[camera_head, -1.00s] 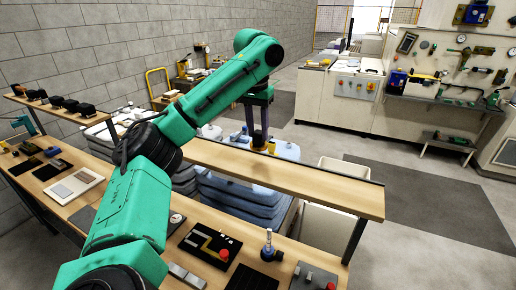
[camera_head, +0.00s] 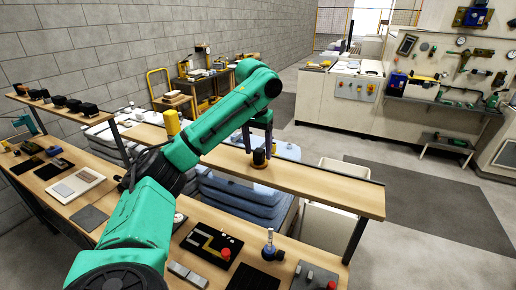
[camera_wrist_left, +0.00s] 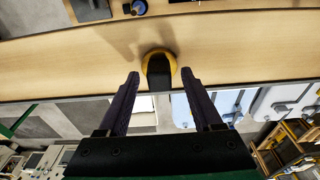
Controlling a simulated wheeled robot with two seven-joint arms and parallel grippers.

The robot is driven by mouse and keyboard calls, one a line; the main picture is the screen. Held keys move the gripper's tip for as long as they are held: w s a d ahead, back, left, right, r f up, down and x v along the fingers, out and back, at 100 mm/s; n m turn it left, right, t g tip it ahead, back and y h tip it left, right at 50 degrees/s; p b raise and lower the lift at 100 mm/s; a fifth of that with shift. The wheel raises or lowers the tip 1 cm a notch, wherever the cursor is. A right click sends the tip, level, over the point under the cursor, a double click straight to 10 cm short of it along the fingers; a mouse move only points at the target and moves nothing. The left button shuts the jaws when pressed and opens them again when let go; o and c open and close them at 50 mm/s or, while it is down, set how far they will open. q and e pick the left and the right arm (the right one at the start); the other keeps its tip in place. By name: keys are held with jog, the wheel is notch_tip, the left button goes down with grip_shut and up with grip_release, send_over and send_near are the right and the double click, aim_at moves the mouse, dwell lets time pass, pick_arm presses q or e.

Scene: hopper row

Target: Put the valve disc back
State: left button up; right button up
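A round yellow piece with a dark block on top, which looks like the valve disc (camera_head: 259,159), sits on the raised wooden shelf. It also shows in the left wrist view (camera_wrist_left: 173,61), just beyond the fingertips. My left gripper (camera_head: 259,152) points down over the shelf. In the left wrist view its two dark fingers (camera_wrist_left: 160,77) are spread wide, one on each side of the dark block, with a gap on both sides. The underside of the disc is hidden. My right gripper is in neither view.
The wooden shelf (camera_head: 325,187) is clear to the right of the disc. A yellow cylinder (camera_head: 172,122) stands at its left part. Blue-grey bins (camera_head: 240,205) stand behind.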

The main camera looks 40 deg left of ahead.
aim_at(256, 164)
pick_arm(q)
jog(key=shift+r, duration=0.3)
notch_tip(256, 164, up, 11)
jog(key=s, duration=0.1)
jog(key=shift+s+d+r, duration=0.2)
jog(key=shift+s+d, duration=0.05)
jog(key=shift+d, duration=0.05)
dwell(0.6)
